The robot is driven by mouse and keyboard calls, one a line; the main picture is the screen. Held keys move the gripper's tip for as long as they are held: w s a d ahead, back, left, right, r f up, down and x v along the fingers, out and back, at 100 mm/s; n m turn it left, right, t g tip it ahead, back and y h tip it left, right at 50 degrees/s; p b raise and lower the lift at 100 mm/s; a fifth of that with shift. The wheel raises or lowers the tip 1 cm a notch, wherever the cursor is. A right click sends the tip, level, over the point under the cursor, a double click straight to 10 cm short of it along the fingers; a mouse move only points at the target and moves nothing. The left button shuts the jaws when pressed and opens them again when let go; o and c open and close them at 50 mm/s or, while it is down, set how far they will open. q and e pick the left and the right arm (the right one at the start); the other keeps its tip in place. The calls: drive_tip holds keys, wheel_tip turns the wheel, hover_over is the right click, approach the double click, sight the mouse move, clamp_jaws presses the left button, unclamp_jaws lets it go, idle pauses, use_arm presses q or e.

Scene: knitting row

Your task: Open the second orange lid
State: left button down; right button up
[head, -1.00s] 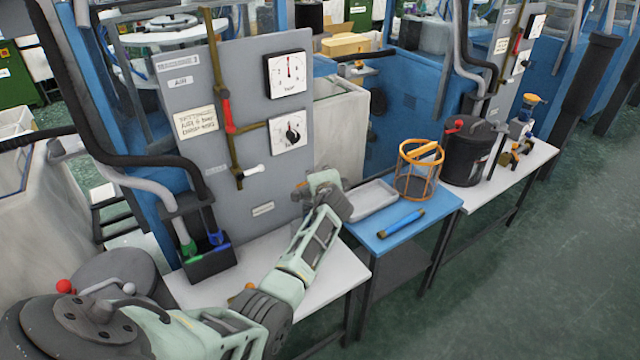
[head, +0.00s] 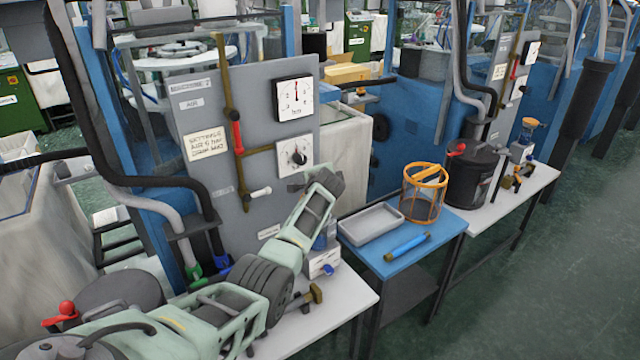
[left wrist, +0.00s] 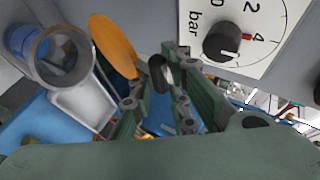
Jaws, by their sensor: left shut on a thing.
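In the left wrist view an orange lid (left wrist: 113,45) stands tilted on edge beside an open round cup (left wrist: 62,54) with a grey rim and blue side. My left gripper (left wrist: 157,77) is at the lid, its fingers around a small dark knob (left wrist: 160,73) next to the disc. In the head view my left gripper (head: 322,184) is in front of the grey panel, above a small unit with a blue body (head: 322,262) on the white table; the lid is hidden there. A second unit with an orange top (head: 530,123) stands on the far right table. My right gripper is not in view.
The grey panel (head: 250,130) with gauges, a lower dial (head: 294,158) and brass pipes is close behind the gripper. A black pot (head: 470,178) is farther right.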

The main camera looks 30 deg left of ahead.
use_arm(q)
drive_tip(key=shift+s+a+f, duration=0.15)
drive_tip(key=shift+s+a, duration=0.15)
drive_tip(key=shift+a, duration=0.35)
drive_tip(key=c, duration=2)
unclamp_jaws()
drive_tip(key=shift+o, duration=1.2)
drive_tip(key=shift+a+f, duration=0.15)
drive_tip(key=shift+f, duration=0.05)
drive_tip(key=shift+s, duration=0.1)
drive_tip(key=shift+d, duration=0.2)
drive_tip(key=shift+s+d+r, duration=0.25)
drive_tip(key=shift+d, duration=0.15)
drive_tip(key=v, duration=1.1)
drive_tip(key=shift+w+d+r, duration=0.2)
drive_tip(key=shift+w+r, duration=0.15)
drive_tip(key=shift+r, duration=0.1)
